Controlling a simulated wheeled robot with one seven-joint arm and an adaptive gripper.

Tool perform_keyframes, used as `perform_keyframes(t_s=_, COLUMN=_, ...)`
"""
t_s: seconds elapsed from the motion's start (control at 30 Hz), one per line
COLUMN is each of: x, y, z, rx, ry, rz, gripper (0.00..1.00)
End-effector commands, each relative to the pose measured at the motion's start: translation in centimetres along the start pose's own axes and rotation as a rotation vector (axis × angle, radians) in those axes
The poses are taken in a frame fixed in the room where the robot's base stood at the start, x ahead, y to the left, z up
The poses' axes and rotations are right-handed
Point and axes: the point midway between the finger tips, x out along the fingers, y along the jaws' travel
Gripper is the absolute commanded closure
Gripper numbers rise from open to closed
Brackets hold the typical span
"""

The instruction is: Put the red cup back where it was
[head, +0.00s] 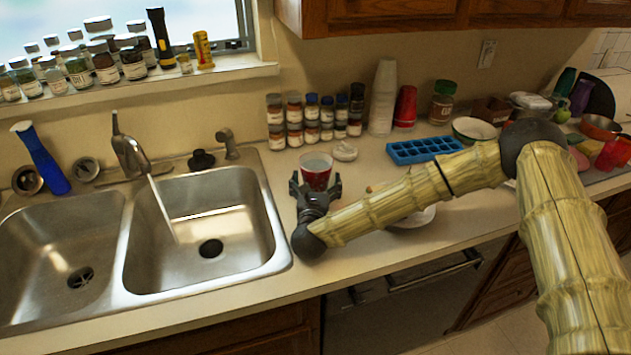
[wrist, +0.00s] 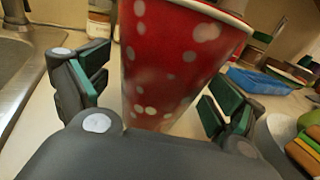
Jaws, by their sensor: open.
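The red cup (head: 316,172), red with pale spots and a white rim, stands upright on the counter just right of the sink. In the wrist view the red cup (wrist: 168,65) fills the middle, close up, with its top cut off by the frame. My gripper (head: 315,188) is open at the near side of the cup. In the wrist view my gripper (wrist: 160,92) has one finger on each side of the cup, with a visible gap at the left finger. Whether the right finger touches the cup is hard to tell.
Behind stand several spice jars (head: 312,125), stacked white cups (head: 383,98) and red cups (head: 405,106). A blue ice tray (head: 425,149) sits to the right. A white plate (head: 412,218) is partly hidden under my arm.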

Motion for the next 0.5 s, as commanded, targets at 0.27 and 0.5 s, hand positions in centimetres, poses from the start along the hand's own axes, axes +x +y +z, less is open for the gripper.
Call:
perform_keyframes(t_s=0.27, x=-3.1, y=0.0, z=-0.2, rx=0.001, ry=0.002, rz=0.002, gripper=0.06)
perform_keyframes(t_s=0.5, x=-7.6, y=0.1, z=-0.1, rx=0.002, ry=0.002, rz=0.003, gripper=0.06)
